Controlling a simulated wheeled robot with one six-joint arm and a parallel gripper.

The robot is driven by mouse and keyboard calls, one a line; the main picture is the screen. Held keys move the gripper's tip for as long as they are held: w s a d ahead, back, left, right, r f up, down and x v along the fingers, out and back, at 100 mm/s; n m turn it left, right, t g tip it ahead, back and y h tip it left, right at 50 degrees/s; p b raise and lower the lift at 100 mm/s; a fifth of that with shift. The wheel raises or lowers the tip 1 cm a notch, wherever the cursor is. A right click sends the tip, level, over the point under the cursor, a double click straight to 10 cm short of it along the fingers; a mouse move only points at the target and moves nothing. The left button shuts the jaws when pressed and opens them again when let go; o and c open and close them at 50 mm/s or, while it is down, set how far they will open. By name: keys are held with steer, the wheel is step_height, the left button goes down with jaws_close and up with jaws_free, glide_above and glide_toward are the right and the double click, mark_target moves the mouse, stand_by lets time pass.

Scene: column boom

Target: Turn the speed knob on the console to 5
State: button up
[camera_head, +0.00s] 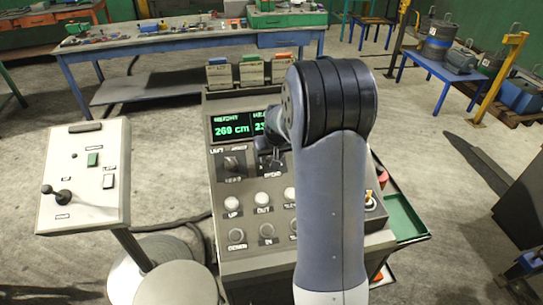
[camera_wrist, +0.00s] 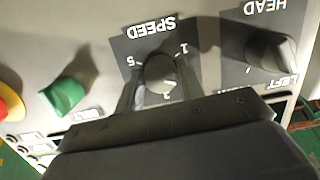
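The speed knob (camera_wrist: 159,70) is a round dark knob on a dark panel marked SPEED, upside down in the wrist view. A 5 stands to its left and a 1 to its right, with another digit below. I cannot clearly tell where its pointer stands. My gripper (camera_wrist: 158,82) has one finger on each side of the knob, spread apart, with narrow gaps seeming to show. In the head view my gripper (camera_head: 271,158) is low over the console (camera_head: 228,272), by the SPEED label, and hides the knob.
The HEAD knob (camera_wrist: 270,50) is close on the right in the wrist view, and a green knob (camera_wrist: 64,96) on the left. A display (camera_head: 232,127) stands above the controls. A side panel with a joystick (camera_head: 62,197) is at the left. My arm covers the console's right part.

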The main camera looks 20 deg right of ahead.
steer(key=c, duration=0.5)
